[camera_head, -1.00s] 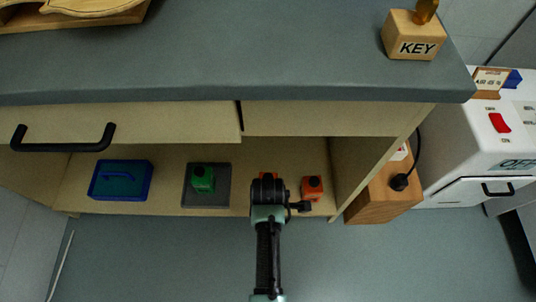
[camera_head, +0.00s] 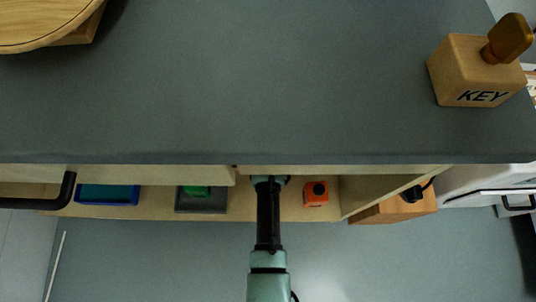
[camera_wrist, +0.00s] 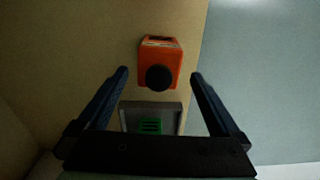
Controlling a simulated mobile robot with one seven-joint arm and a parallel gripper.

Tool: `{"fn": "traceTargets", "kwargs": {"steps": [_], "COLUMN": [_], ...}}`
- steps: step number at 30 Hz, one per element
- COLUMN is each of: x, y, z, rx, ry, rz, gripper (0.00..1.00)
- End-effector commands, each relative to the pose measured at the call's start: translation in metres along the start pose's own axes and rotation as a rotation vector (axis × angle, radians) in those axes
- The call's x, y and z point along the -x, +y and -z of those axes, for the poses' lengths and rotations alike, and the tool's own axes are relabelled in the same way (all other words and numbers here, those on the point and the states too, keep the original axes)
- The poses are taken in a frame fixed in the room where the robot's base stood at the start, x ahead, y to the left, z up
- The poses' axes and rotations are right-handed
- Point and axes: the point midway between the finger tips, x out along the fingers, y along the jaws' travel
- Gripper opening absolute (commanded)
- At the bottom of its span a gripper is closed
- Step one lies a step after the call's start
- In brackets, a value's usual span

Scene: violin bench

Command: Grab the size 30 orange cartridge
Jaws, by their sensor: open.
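In the wrist view an orange cartridge (camera_wrist: 160,58) with a round black knob stands on the shelf in front of my open gripper (camera_wrist: 160,76). The fingers are spread either side of the knob, apparently not touching it. The cartridge's size marking is not readable. My gripper is mostly hidden under the worktop edge there. I cannot tell for certain whether both views show the same cartridge.
A grey tray (camera_head: 201,207) holding a green block (camera_head: 196,191) is left of my arm; the tray also shows in the wrist view (camera_wrist: 172,115). A blue box (camera_head: 108,194) is farther left. The worktop (camera_head: 270,90) overhangs the shelf. A KEY block (camera_head: 470,75) stands on top.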

Motion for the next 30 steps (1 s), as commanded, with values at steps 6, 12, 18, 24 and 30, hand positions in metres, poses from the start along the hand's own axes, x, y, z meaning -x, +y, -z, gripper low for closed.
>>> {"fn": "traceTargets", "kwargs": {"steps": [6, 12, 18, 24, 30], "x": [-0.035, -0.042, -0.041, -0.041, -0.041], "y": [0.000, 0.000, 0.000, 0.000, 0.000], "z": [0.000, 0.000, 0.000, 0.000, 0.000], "rx": [0.000, 0.000, 0.000, 0.000, 0.000], "ry": [0.000, 0.000, 0.000, 0.000, 0.000], "rz": [0.001, 0.000, 0.000, 0.000, 0.000], "gripper": [1.00, 1.00, 0.91, 0.55, 0.19]}}
